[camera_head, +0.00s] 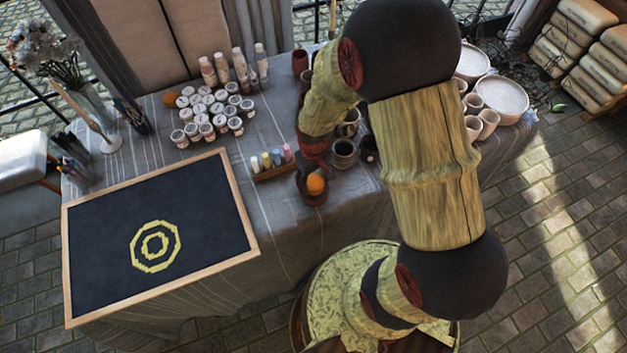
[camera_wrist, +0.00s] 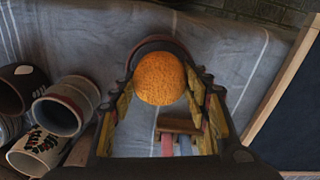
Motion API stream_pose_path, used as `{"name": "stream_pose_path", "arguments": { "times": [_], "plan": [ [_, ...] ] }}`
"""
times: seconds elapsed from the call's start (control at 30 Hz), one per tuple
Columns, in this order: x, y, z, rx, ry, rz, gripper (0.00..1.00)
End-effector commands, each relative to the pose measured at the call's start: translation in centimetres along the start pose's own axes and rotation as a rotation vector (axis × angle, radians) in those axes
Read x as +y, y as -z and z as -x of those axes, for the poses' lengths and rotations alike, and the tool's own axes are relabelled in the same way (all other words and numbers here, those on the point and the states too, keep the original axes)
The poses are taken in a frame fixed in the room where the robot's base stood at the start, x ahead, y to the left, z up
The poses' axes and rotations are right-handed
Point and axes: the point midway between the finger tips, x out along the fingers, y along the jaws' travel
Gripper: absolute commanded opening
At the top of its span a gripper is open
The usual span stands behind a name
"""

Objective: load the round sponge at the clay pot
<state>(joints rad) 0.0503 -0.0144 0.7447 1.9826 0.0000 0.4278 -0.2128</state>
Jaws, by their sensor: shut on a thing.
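The round sponge (camera_head: 315,184) is orange and sits between the fingertips of my gripper (camera_head: 312,176) at the front of the table. It also shows in the wrist view (camera_wrist: 160,79), with the yellow-padded fingers on both sides of it. A dark brown clay pot (camera_head: 313,199) is right below the sponge. In the wrist view its curved rim (camera_wrist: 158,43) shows behind the sponge. The sponge and fingers hide most of the pot's opening. I cannot tell whether the sponge touches the pot's inside.
A framed dark board (camera_head: 100,215) with yellow painted rings (camera_head: 155,245) lies at left. A small wooden rack (camera_head: 272,172) of coloured sticks stands near the gripper. Several cups (camera_head: 343,153) crowd the right. Lidded paint jars (camera_head: 205,110) stand behind the rack.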

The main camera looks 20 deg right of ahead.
Motion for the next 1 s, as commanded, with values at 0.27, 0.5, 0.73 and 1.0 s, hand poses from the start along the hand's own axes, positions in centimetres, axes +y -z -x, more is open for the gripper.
{"name": "stream_pose_path", "arguments": {
  "times": [0.27,0.5,0.73,1.0],
  "plan": [
    [0.0,-0.1,-0.2,-0.003,0.001,0.000,0.26],
    [0.0,-0.1,0.3,-0.003,0.001,0.000,0.26],
    [0.0,-0.1,2.1,-0.001,0.000,0.000,0.26],
    [0.0,-0.1,4.1,-0.001,0.000,0.000,0.26]
  ]
}}
